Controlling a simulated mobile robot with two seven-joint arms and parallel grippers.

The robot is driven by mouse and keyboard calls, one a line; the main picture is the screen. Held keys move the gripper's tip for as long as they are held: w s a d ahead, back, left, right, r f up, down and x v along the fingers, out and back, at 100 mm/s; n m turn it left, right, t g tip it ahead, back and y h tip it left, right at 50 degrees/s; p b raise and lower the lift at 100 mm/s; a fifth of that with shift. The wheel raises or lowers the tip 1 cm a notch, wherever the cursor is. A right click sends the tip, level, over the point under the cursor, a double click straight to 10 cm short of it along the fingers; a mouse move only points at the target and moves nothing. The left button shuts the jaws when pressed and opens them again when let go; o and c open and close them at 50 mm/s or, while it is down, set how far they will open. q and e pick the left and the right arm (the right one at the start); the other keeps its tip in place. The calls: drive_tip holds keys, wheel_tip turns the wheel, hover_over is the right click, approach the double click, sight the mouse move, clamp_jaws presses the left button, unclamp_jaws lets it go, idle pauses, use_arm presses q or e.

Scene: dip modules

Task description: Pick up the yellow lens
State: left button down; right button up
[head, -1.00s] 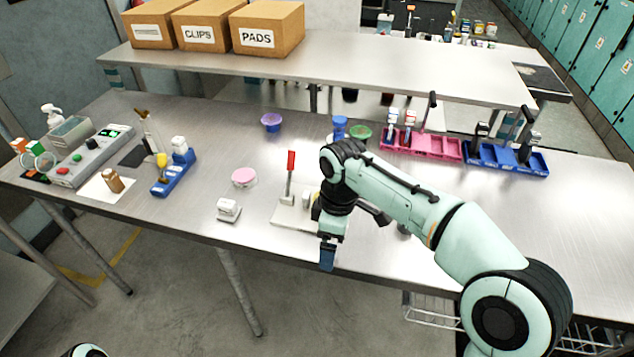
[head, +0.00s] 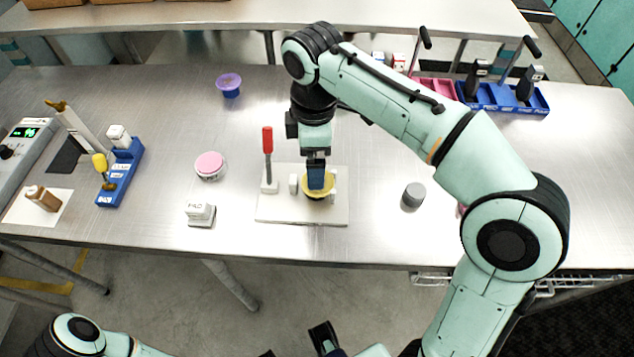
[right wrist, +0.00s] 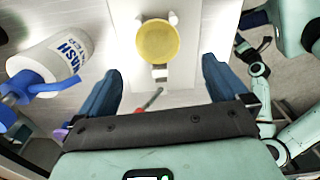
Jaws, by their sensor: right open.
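The yellow lens (head: 320,192) is a round disc held between small white posts on a pale fixture board (head: 285,213). In the right wrist view the lens (right wrist: 158,41) lies face-on, ahead of my fingertips and centred between them. My right gripper (head: 317,185) is open above the lens, and its blue finger hides part of it in the head view. In the right wrist view both blue fingers of this gripper (right wrist: 160,67) are spread with nothing between them. My left gripper (head: 322,338) seems to be the dark shape at the bottom edge, mostly cut off.
A red-handled lever (head: 267,145) stands upright on the board, left of the lens. A pink-lidded jar (head: 210,165), a small white block (head: 201,213) and a grey cylinder (head: 413,195) stand nearby. A wash bottle (right wrist: 50,60) is close in the right wrist view.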

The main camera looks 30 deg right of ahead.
drive_tip(key=shift+w+f, duration=0.1)
drive_tip(key=shift+f, duration=0.75)
drive_tip(key=f, duration=0.1)
drive_tip(key=f+b, duration=0.1)
drive_tip(key=f, duration=0.3)
drive_tip(key=shift+d+f+b, duration=0.1)
drive_tip(key=shift+d+b, duration=0.25)
drive_tip(key=shift+b, duration=0.05)
drive_tip(key=c, duration=1.1)
